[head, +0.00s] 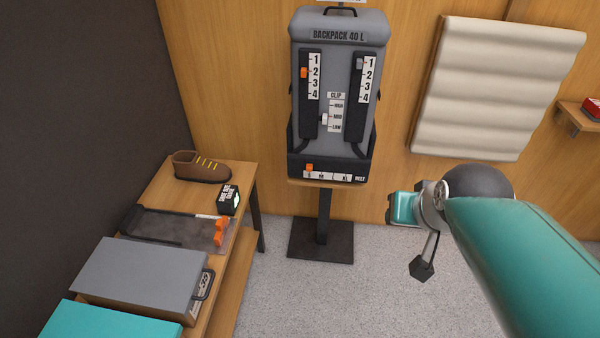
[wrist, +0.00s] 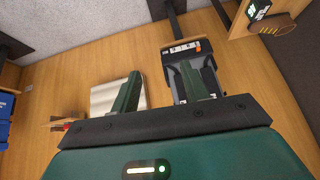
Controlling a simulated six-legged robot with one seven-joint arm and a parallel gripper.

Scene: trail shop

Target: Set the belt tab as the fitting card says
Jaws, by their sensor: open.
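The grey backpack (head: 345,45) stands on a post against the wood wall. Its belt scale (head: 340,177), marked S, M, L, XL, runs along the bottom edge. The orange belt tab (head: 309,167) sits at the left end, by S. In the wrist view the backpack's belt scale (wrist: 183,48) appears beyond my fingers. My gripper (head: 389,209) is to the right of the backpack and lower, apart from it. In the wrist view my gripper (wrist: 160,90) is open and empty. I cannot identify a fitting card; a white edge (head: 341,1) above the backpack is cut off.
Numbered strap sliders show orange at 2 (head: 304,73) and grey near 1 (head: 359,64); the white clip slider (head: 324,119) is by MID. A bench (head: 170,190) with a shoe (head: 201,166) and grey box (head: 145,272) stands left. A cream pad (head: 495,90) hangs right. Floor before the backpack is clear.

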